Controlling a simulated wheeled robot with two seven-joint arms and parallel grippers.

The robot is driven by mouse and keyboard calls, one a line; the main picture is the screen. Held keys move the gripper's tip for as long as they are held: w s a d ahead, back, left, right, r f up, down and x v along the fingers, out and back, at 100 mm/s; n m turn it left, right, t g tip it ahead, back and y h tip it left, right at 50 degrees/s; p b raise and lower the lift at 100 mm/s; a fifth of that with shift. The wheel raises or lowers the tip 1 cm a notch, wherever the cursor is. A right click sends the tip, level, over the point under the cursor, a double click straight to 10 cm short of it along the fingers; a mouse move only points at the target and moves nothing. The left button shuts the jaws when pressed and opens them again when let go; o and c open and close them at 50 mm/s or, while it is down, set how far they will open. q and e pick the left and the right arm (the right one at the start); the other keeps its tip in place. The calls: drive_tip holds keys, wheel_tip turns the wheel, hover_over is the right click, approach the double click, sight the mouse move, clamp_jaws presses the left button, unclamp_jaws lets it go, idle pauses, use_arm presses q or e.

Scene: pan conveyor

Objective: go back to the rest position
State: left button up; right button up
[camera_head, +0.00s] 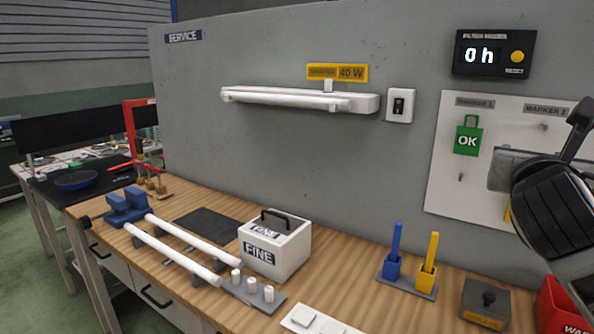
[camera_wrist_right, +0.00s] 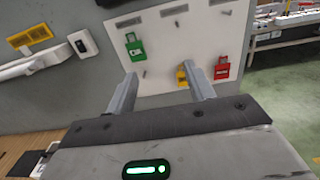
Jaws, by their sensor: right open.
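My right gripper (camera_wrist_right: 161,88) is open in the wrist view, with its two grey fingers apart and nothing between them. They point towards the white marker board (camera_wrist_right: 150,37), which carries a green tag (camera_wrist_right: 134,48), a red tag (camera_wrist_right: 222,69) and a yellow tag (camera_wrist_right: 182,77) partly hidden by a finger. In the head view my right arm comes in at the right edge, in front of the board (camera_head: 447,140), and hides part of it. The green OK tag (camera_head: 467,137) hangs left of it. My left gripper is not in view.
The wooden bench (camera_head: 340,262) holds a white FINE box (camera_head: 275,245), two white tubes on supports (camera_head: 177,255), blue (camera_head: 392,265) and yellow (camera_head: 427,275) holders, and a red box (camera_head: 562,310). A lamp fixture (camera_head: 300,98) and display (camera_head: 493,54) are on the wall.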

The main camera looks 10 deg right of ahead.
drive_tip(key=s+a+f+m+g+y, duration=0.1)
drive_tip(key=a+f+m+y, duration=0.15)
drive_tip(key=f, duration=0.55)
drive_tip(key=s+a+f+m+g+y, duration=0.15)
drive_tip(key=a+f+m, duration=0.25)
drive_tip(key=f, duration=0.5)
drive_tip(key=s+a+f+m+g+y, duration=0.1)
drive_tip(key=a+f+m+g+y, duration=0.2)
drive_tip(key=f, duration=0.5)
drive_tip(key=s+a+f+m+g+y, duration=0.2)
drive_tip(key=s+a+f+m, duration=0.2)
drive_tip(key=s+f+m, duration=0.45)
drive_tip(key=s+a+f+m+g+y, duration=0.3)
drive_tip(key=s+a+f+m, duration=0.1)
drive_tip(key=s+f+m, duration=0.4)
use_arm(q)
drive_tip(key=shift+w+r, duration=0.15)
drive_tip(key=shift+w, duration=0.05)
use_arm(e)
drive_tip(key=w+a+f+t+y, duration=0.2)
drive_tip(key=w+a+f+t, duration=0.2)
drive_tip(key=f+t, duration=0.3)
drive_tip(key=shift+w+a+f+n, duration=0.2)
drive_tip(key=shift+a+f+n, duration=0.1)
drive_tip(key=shift+a+f, duration=0.4)
